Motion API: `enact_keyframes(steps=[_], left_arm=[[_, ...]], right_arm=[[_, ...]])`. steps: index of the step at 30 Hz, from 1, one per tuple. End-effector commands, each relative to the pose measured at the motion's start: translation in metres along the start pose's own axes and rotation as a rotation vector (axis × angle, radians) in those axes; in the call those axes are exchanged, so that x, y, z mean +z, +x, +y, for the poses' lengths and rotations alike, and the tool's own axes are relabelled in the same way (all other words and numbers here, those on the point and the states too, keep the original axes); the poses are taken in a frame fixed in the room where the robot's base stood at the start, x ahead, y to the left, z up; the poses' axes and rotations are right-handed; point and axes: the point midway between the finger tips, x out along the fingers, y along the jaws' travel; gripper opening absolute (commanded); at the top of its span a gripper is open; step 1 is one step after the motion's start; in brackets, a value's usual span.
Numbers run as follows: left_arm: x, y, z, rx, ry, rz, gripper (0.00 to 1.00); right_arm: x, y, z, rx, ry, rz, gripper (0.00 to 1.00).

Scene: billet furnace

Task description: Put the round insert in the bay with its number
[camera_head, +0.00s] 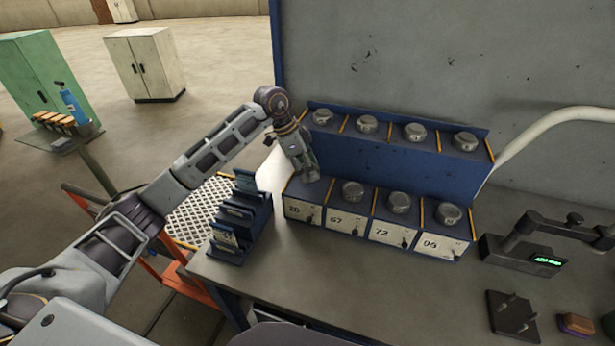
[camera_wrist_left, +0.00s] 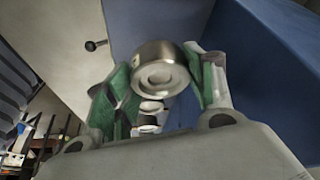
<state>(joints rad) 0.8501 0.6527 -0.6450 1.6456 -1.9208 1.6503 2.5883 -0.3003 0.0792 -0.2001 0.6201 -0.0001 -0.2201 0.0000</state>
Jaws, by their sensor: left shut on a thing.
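My left gripper (camera_head: 309,174) is at the leftmost lower bay of the blue rack (camera_head: 390,160), the one labelled 20 (camera_head: 294,210). In the left wrist view its green-lined fingers (camera_wrist_left: 160,85) are shut on the round insert (camera_wrist_left: 161,72), a metal disc with a recessed face. I cannot read a number on the insert, and cannot tell whether it touches the bay floor. The other lower bays, labelled 57 (camera_head: 336,218), 72 (camera_head: 382,232) and 95 (camera_head: 430,244), each have a round insert behind the label. My right gripper is not in view.
The rack's upper row holds several inserts (camera_head: 367,124). A dark blue slotted holder (camera_head: 233,246) stands left of the rack. A device with a green display (camera_head: 546,262) and a pegged black plate (camera_head: 512,315) are at right. The bench front is clear.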

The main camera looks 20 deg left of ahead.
Motion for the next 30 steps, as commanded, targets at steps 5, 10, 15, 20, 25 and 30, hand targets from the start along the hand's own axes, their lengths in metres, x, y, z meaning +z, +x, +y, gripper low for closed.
enact_keyframes(steps=[5,10,15,20,25,30], left_arm=[[0.003,0.007,0.0,0.0,0.0,0.002,0.07],[0.009,0.023,0.0,0.0,0.0,0.001,0.07],[0.013,0.033,0.0,-0.001,0.001,0.003,0.07],[0.013,0.034,0.0,-0.002,0.001,0.003,0.07],[0.014,0.034,0.0,-0.002,0.001,0.003,0.07],[0.016,0.038,0.0,0.0,0.0,0.0,0.57]], right_arm=[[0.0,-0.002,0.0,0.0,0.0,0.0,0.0],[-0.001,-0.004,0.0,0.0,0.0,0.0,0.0],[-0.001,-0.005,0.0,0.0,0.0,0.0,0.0],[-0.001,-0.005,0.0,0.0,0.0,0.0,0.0],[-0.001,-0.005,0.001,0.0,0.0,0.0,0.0],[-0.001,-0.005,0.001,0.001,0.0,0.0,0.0]])
